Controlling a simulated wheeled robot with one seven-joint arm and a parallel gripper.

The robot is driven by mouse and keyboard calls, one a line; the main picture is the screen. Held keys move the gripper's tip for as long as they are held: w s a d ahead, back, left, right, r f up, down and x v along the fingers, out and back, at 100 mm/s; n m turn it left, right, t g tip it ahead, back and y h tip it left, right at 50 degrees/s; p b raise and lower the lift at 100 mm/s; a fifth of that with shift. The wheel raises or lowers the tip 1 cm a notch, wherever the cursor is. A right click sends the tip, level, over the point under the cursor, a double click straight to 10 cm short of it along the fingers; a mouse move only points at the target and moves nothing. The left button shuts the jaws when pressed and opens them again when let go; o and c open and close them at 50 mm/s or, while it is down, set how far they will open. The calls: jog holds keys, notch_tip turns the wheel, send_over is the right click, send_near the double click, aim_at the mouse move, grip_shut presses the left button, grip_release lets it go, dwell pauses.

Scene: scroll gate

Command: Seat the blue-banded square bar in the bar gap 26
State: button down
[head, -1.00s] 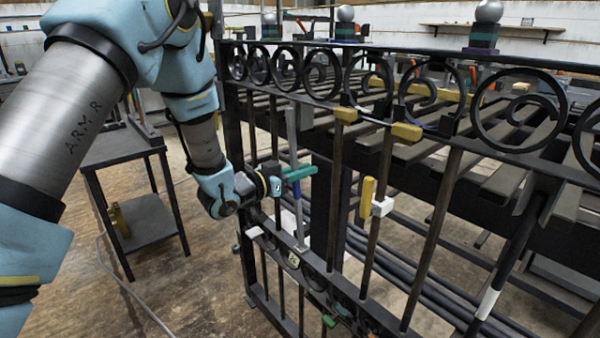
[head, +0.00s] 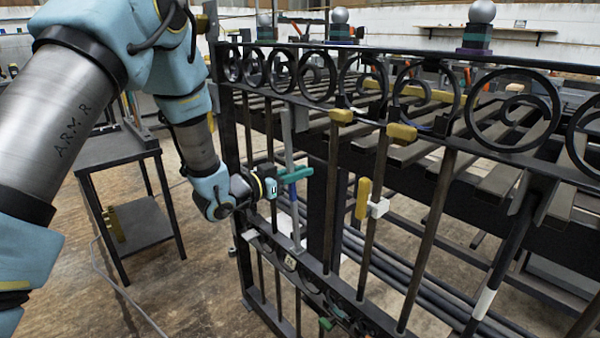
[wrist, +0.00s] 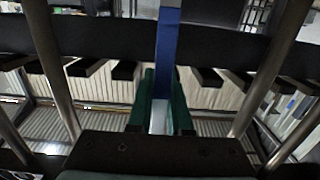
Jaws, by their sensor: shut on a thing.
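The square bar (head: 287,135) is light grey with a blue band (head: 292,189) near its middle. It stands nearly upright at the gate (head: 400,133), its top near the scroll rail and its foot near the lower rail. Whether either end is in a socket I cannot tell. My gripper (head: 295,173) is shut on the bar from the left, with green fingers around it. In the wrist view the bar's blue band (wrist: 168,45) rises between the gripper's fingers (wrist: 160,105). A small pale tag (head: 290,263) is on the lower rail below the bar; its number is unreadable.
Dark fixed bars flank the gap, seen left (wrist: 55,75) and right (wrist: 268,75) in the wrist view. A yellow-handled clamp (head: 364,198) sits on a bar to the right. A slatted bench (head: 420,150) stands behind the gate, a small side table (head: 115,150) to the left.

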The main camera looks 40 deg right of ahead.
jog(key=shift+f+b, duration=0.85)
jog(key=shift+f, duration=0.1)
dwell(0.6)
jog(key=shift+d+r+y+p, duration=0.1)
jog(key=shift+d+y+p, duration=0.3)
jog(key=shift+d+p, duration=0.65)
dwell(1.1)
jog(key=shift+d, duration=0.25)
jog(key=c, duration=0.8)
grip_release()
jog(key=shift+o, duration=0.2)
jog(key=shift+a+f+b, duration=0.1)
jog(key=shift+f+b, duration=0.1)
jog(key=shift+b, duration=0.1)
jog(key=a+r, duration=0.1)
jog(key=a, duration=0.9)
jog(key=shift+w+a+r+b, duration=0.25)
jog(key=shift+a+r+b, duration=0.05)
jog(key=shift+b, duration=0.05)
